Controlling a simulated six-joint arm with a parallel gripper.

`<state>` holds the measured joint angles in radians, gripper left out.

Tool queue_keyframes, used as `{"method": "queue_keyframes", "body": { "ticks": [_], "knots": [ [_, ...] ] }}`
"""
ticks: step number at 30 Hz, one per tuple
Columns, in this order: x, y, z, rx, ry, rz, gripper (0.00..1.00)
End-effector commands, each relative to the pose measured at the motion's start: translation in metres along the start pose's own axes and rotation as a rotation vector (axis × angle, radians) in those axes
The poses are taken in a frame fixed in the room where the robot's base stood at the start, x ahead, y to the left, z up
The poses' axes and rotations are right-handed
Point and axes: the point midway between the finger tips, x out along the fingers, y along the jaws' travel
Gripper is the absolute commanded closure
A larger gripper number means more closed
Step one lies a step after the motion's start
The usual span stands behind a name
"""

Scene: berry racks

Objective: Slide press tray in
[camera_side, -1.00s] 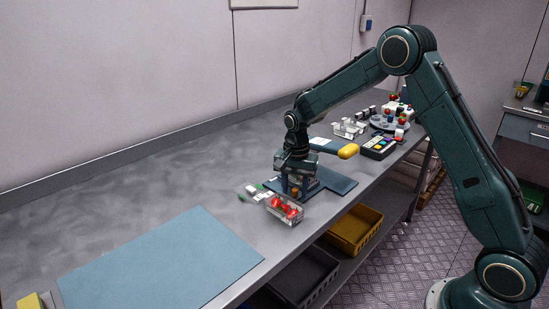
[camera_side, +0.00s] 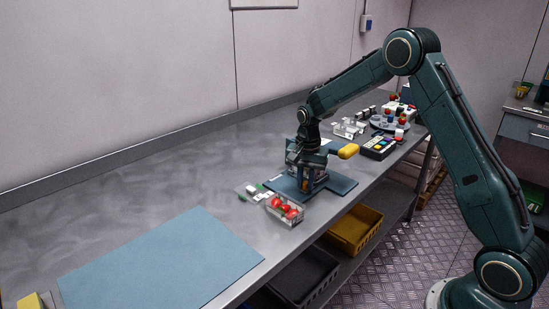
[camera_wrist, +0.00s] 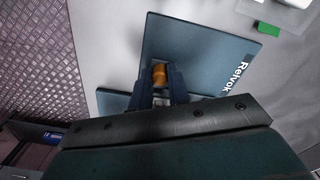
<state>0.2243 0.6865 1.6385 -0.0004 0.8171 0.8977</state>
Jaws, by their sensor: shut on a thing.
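The press (camera_side: 340,187) shows as a flat dark blue base plate with a lever that ends in a yellow handle (camera_side: 348,151). In the wrist view the base plate (camera_wrist: 200,55) carries white lettering. My gripper (camera_side: 304,188) is low over the plate, pointing down. In the wrist view my gripper (camera_wrist: 160,80) is shut on a small orange knob (camera_wrist: 159,70) between its fingertips. The knob appears to belong to the press tray, but the tray's body is mostly hidden behind my fingers and wrist, so I cannot tell how far in it sits.
A clear box of red berries (camera_side: 285,209) stands close at the plate's front left. A blue mat (camera_side: 160,265) lies at the left. A dark button box (camera_side: 379,146) and clear racks (camera_side: 348,128) stand behind at the right. A yellow bin (camera_side: 355,230) is under the bench.

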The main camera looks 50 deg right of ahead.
Motion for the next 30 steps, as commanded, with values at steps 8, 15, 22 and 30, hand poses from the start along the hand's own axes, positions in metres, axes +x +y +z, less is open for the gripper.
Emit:
{"method": "queue_keyframes", "body": {
  "ticks": [8, 15, 22, 30],
  "knots": [
    [-0.001, -0.001, 0.000, -0.001, 0.002, -0.002, 0.73],
    [0.000, -0.001, 0.000, -0.001, 0.001, -0.001, 0.60],
    [-0.003, -0.001, 0.000, 0.000, 0.001, -0.001, 0.60],
    [-0.025, -0.001, 0.000, 0.000, 0.002, -0.002, 0.60]
  ]
}}
